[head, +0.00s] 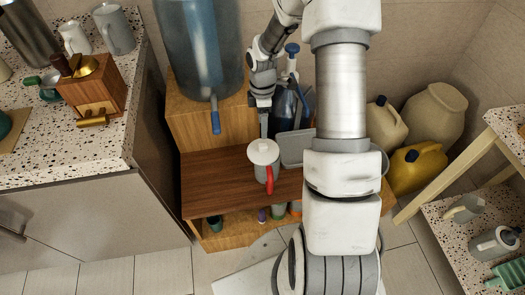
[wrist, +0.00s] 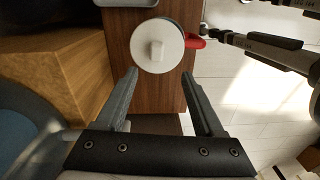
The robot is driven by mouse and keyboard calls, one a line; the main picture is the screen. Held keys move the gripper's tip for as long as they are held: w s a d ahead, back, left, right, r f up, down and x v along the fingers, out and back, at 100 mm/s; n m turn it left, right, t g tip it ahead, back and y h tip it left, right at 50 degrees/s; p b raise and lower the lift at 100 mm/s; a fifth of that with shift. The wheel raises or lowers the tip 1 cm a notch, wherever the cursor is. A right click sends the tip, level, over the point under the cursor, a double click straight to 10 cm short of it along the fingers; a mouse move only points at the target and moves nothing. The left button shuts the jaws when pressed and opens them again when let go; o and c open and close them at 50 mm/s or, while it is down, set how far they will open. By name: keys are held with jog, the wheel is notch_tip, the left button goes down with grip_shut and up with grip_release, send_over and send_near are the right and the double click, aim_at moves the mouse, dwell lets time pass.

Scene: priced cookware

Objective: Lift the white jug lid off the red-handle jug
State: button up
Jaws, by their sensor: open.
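The white jug lid (head: 263,151) sits on top of the red-handle jug (head: 261,174), which stands upright on a brown wooden shelf top (head: 215,175). Its red handle (head: 269,181) points toward the front. My gripper (head: 264,130) is behind the jug in the head view. In the wrist view my gripper (wrist: 160,74) is open and empty, its fingers spread either side of the lid's near edge.
A large blue water bottle (head: 200,50) with a blue tap (head: 215,122) stands on a wooden block left of my gripper. A grey bin (head: 293,150) is right of the jug. A speckled counter (head: 60,150) with a wooden grinder (head: 95,90) is at left. Shelf space left of the jug is clear.

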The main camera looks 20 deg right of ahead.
send_over(263, 145)
notch_tip(263, 145, down, 5)
jog(key=shift+s+a+f+b, duration=0.1)
jog(key=shift+s+f+b, duration=0.1)
jog(key=shift+b, duration=0.2)
jog(key=shift+w+f+b, duration=0.15)
jog(key=shift+f+b, duration=0.2)
jog(key=shift+f, duration=1)
jog(key=shift+w+f+b, duration=0.1)
jog(key=shift+f+b, duration=0.2)
jog(key=shift+f, duration=1.05)
jog(key=shift+c, duration=0.2)
grip_shut()
